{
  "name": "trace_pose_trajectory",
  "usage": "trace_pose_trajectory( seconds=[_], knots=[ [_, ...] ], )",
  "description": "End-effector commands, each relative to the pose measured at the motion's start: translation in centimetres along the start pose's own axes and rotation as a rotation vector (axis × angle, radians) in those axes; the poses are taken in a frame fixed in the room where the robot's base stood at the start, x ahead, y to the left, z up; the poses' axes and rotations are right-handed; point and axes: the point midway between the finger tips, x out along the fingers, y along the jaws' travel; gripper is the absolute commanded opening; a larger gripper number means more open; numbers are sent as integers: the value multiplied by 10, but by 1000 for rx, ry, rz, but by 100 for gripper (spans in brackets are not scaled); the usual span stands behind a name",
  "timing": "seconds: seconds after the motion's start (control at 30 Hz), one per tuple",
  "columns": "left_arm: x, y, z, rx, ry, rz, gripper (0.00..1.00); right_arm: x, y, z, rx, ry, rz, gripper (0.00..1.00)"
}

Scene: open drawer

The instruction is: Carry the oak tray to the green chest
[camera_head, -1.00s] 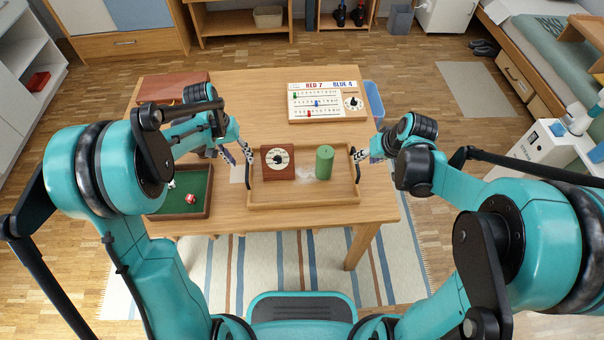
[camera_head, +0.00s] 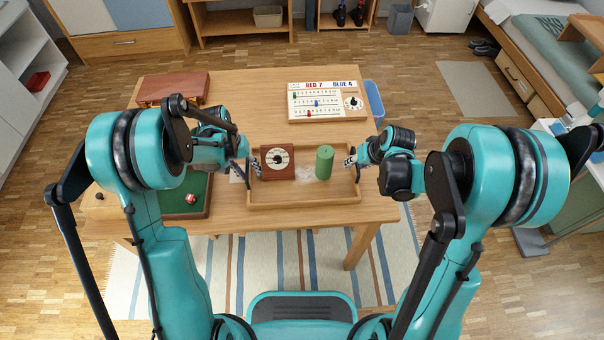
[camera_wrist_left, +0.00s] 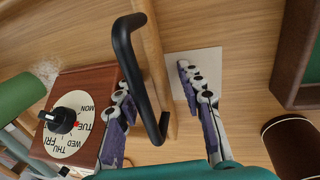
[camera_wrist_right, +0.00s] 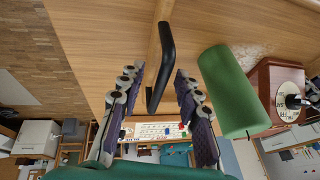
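The oak tray (camera_head: 300,199) lies on the table with a black handle at each short end. It holds a brown day-dial block (camera_head: 277,163) and an upright green cylinder (camera_head: 324,162). My left gripper (camera_wrist_left: 155,85) is open, with the left handle (camera_wrist_left: 128,55) between its fingers. My right gripper (camera_wrist_right: 157,78) is open, with the right handle (camera_wrist_right: 166,45) between its fingers. Neither visibly clamps its handle. A greenish cabinet (camera_head: 574,217) stands at the far right, partly behind my right arm; I cannot tell whether it is the green chest.
A scoreboard (camera_head: 327,101) and a brown case (camera_head: 172,88) stand at the table's back. A green-lined tray (camera_head: 185,197) with a red die is left of the oak tray. A blue bin (camera_head: 374,101) stands beyond the table's right edge. A striped rug (camera_head: 285,265) covers the floor in front.

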Motion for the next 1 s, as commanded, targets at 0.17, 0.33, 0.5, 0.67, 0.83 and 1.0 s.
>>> trace_pose_trajectory(
  seconds=[0.17, 0.33, 0.5, 0.67, 0.83, 1.0],
  knots=[
    [0, 0, 0, 0, 0, 0, 15, 0, 0, 0, 0, 0, 0, 10],
    [0, 0, 0, -1, 0, -1, 0, 0, 0, 0, 0, 0, 1, 0],
    [0, -1, 0, -1, 0, -1, 0, 0, 2, 0, 0, 0, 3, 0],
    [-1, -1, 0, -2, 0, -1, 0, -1, 2, -1, 1, 1, 4, 0],
    [-7, -1, 0, -3, 0, -2, 0, -6, 2, -3, 1, 2, 6, 0],
    [-20, 1, 0, -4, 1, -3, 0, -18, 0, -8, 2, 2, 7, 0]
  ],
)
